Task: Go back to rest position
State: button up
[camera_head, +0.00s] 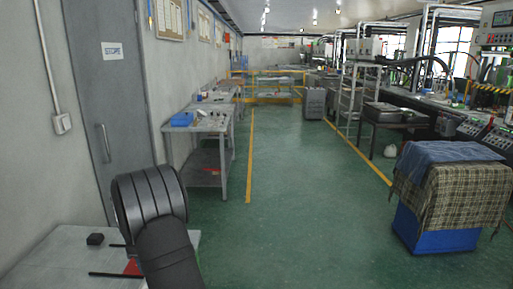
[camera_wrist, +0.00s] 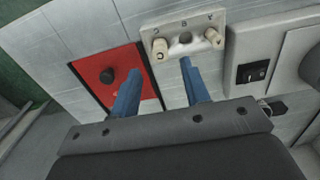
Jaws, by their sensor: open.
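My gripper (camera_wrist: 160,70) shows in the wrist view as two blue fingers, spread apart with nothing between them. They reach over a light grey tabletop. Near the right fingertip lies a pale block (camera_wrist: 183,36) with letters on it, a round peg at each end and a dark hole in the middle. A red plate (camera_wrist: 99,72) with a black knob lies near the left finger. I cannot tell whether the fingers touch anything.
A black box (camera_wrist: 252,71) and a grey rounded part (camera_wrist: 310,65) are at the right of the wrist view. A cloth-covered blue bin (camera_head: 436,235) stands right; the green floor between is clear.

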notch_tip(320, 180, up, 7)
notch_tip(320, 180, down, 11)
notch_tip(320, 180, up, 3)
jog(key=shift+r, duration=0.2)
jog(key=d+r, duration=0.7)
jog(key=d, duration=0.5)
jog(key=s+a+f, duration=0.1)
jog(key=s+a, duration=0.5)
jog(key=a, duration=0.4)
jog(key=s+a+f, duration=0.2)
jog(key=s+a, duration=0.4)
jog(key=a, duration=0.4)
jog(key=s+a+f, duration=0.2)
jog(key=s+a, duration=0.4)
jog(key=a, duration=0.5)
jog(key=shift+m, duration=0.3)
